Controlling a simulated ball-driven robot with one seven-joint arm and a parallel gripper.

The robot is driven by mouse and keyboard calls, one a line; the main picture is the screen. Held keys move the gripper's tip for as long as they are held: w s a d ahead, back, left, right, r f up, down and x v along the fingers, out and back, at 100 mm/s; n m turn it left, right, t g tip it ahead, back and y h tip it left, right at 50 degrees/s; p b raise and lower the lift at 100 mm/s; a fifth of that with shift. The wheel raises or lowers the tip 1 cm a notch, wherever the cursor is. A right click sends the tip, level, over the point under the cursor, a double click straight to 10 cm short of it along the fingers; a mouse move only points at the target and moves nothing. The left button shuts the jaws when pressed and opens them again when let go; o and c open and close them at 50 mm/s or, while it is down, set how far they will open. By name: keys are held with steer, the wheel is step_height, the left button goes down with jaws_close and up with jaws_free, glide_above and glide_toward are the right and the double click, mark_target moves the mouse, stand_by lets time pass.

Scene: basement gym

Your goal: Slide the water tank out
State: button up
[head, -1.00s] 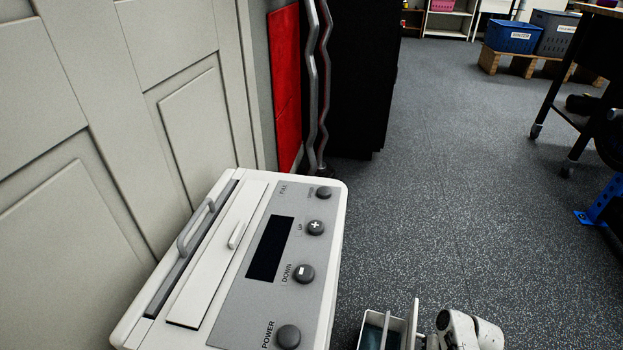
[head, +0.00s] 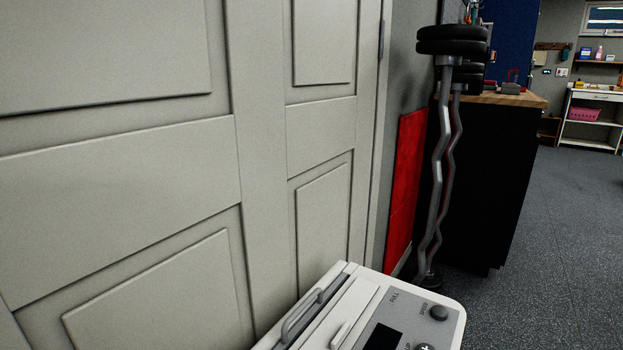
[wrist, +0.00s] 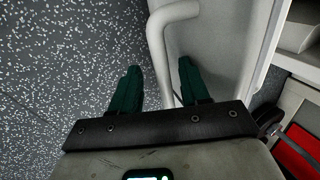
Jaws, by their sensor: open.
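The white machine (head: 365,300) with a grey control panel stands at the bottom of the head view, close to the door. Only its top shows there; its lower part and the water tank are out of that view. In the wrist view, a pale wall (wrist: 220,60), apparently the tank's, carries a bent pale handle (wrist: 156,50). My gripper (wrist: 159,68) is open, with one dark green finger on each side of the handle's bar. I cannot tell whether either finger touches it. My gripper is not in the head view now.
A pale panelled door (head: 265,150) rises beside the machine. Behind it are a red panel (head: 406,185), curled bars (head: 441,170) with black plates, and a black cabinet (head: 490,180). Speckled floor (head: 570,230) lies open at the right.

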steer(key=shift+r, duration=0.15)
steer(key=p+v, duration=0.8)
steer(key=shift+d+r, duration=0.15)
steer(key=shift+r, duration=0.2)
steer(key=shift+s, duration=0.1)
steer(key=s+a+r+n+g+h, duration=0.15)
steer(key=a+r+n, duration=0.25)
steer(key=a+r, duration=0.5)
steer(key=s+a+r+n+h+p, duration=0.1)
steer(key=s+a+r+n, duration=0.1)
steer(key=s+a+r, duration=0.3)
steer(key=s+a+r+n+h, duration=0.1)
steer(key=s+a+r+n, duration=0.2)
steer(key=r, duration=0.4)
step_height(320, 180, up, 32)
steer(key=m+p, duration=0.1)
steer(key=p, duration=3.1)
steer(key=shift+s+d+r+p, duration=0.15)
steer(key=shift+s+p, duration=0.2)
steer(key=shift+s, duration=0.05)
